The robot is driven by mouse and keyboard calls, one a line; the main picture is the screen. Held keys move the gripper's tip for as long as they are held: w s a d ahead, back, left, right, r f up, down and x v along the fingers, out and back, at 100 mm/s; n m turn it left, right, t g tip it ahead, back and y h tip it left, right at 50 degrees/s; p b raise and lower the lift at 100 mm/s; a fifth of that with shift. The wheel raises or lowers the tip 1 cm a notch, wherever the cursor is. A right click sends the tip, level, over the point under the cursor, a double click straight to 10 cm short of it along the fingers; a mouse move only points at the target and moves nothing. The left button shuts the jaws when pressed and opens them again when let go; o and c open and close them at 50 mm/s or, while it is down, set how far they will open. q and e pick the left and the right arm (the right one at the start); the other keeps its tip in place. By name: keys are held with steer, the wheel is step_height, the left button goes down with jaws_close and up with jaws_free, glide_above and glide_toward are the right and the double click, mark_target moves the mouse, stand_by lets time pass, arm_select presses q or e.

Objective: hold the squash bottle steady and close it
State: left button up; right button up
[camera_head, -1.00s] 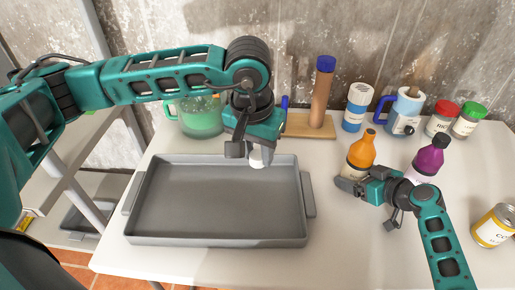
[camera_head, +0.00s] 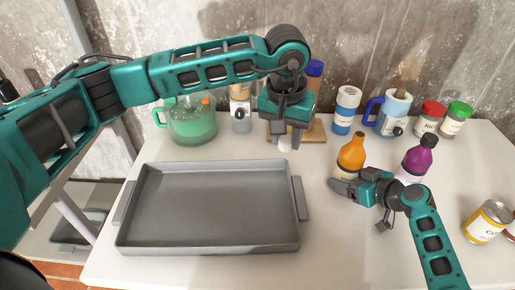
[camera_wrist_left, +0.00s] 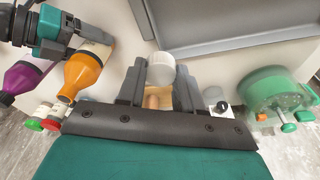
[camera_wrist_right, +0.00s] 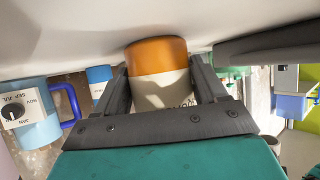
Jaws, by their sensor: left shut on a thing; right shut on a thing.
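The squash bottle is an orange bottle (camera_head: 352,148) with a cream label, standing upright on the table right of the tray. My right gripper (camera_head: 343,184) is shut on its lower body. The right wrist view shows the bottle's orange base and label (camera_wrist_right: 160,75) between the fingers. No cap shows on its narrow orange neck. My left gripper (camera_head: 286,140) is shut on a small white cap (camera_wrist_left: 161,70), held in the air left of the bottle, near the wooden stand. The cap also shows in the head view (camera_head: 285,144). The orange bottle appears left of it in the left wrist view (camera_wrist_left: 84,70).
A grey tray (camera_head: 210,246) fills the table's left half. A purple bottle (camera_head: 416,160) stands close right of the orange one. Behind are a wooden stand (camera_head: 312,132), a blue-and-white bottle (camera_head: 346,110), a blue-handled mug (camera_head: 393,112) and jars (camera_head: 430,118). A can (camera_head: 487,222) is at right.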

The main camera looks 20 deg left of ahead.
arm_select(q)
steer(key=w+d+r, duration=0.2)
steer(key=w+d, duration=0.4)
steer(key=r, duration=0.2)
glide_above(360, 134)
steer(key=a, duration=0.1)
steer(key=shift+s, duration=0.25)
steer(key=shift+w+d+r, duration=0.15)
steer(key=shift+d, duration=0.35)
steer(key=shift+f, duration=1.55)
steer(key=shift+f, duration=0.1)
steer(key=shift+f, duration=0.45)
steer(key=shift+f, duration=0.3)
